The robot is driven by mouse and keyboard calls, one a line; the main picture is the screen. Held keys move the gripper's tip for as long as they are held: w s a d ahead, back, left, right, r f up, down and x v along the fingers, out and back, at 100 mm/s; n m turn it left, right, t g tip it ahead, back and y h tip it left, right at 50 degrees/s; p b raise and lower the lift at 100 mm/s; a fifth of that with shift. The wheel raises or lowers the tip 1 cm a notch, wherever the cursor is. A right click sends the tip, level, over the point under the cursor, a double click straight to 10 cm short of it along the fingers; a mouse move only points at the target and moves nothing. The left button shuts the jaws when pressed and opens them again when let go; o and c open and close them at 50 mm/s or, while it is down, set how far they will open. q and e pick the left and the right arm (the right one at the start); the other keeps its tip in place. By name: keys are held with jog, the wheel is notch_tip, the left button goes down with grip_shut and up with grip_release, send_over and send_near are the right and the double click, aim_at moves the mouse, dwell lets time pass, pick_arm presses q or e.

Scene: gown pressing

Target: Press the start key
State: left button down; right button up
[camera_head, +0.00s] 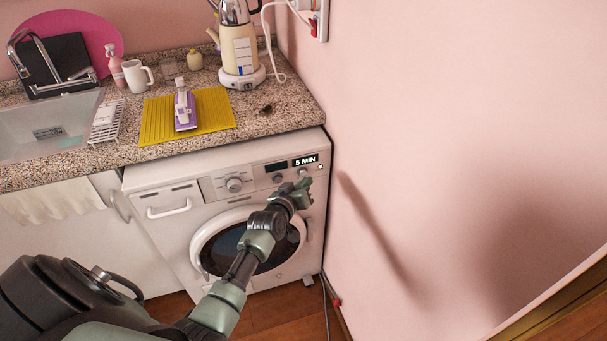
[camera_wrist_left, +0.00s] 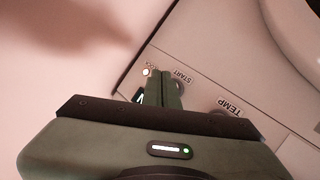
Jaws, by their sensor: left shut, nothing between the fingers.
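The white washing machine (camera_head: 170,190) stands under the counter, with its control panel along the top. The start key (camera_head: 303,172) is a small round key at the panel's right end, below the display (camera_head: 305,161) reading "5 MIN". My left gripper (camera_head: 304,184) is shut and empty, with its fingertips just in front of the panel by this key. In the left wrist view the shut fingers (camera_wrist_left: 166,77) lie beside the start key (camera_wrist_left: 182,87), partly covering it, close to the "START" label. I cannot tell whether they touch the panel. My right gripper is not in view.
A lit indicator (camera_wrist_left: 146,72) sits by the panel's edge. The machine's round door (camera_head: 228,250) is below my forearm. A pink wall (camera_head: 430,130) stands close on the right. The counter (camera_head: 280,112) above holds a yellow mat (camera_head: 215,112) and a kettle (camera_head: 240,50).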

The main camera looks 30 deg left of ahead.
pick_arm(q)
jog(key=shift+w+a, duration=0.1)
jog(key=shift+w+a, duration=0.2)
jog(key=shift+a, duration=0.05)
jog(key=shift+w+a+b, duration=0.35)
jog(key=shift+b, duration=0.05)
dwell(0.8)
jog(key=shift+r, duration=0.1)
jog(key=shift+s+d+p, duration=0.65)
jog(key=shift+d+p, duration=0.05)
jog(key=shift+p, duration=0.05)
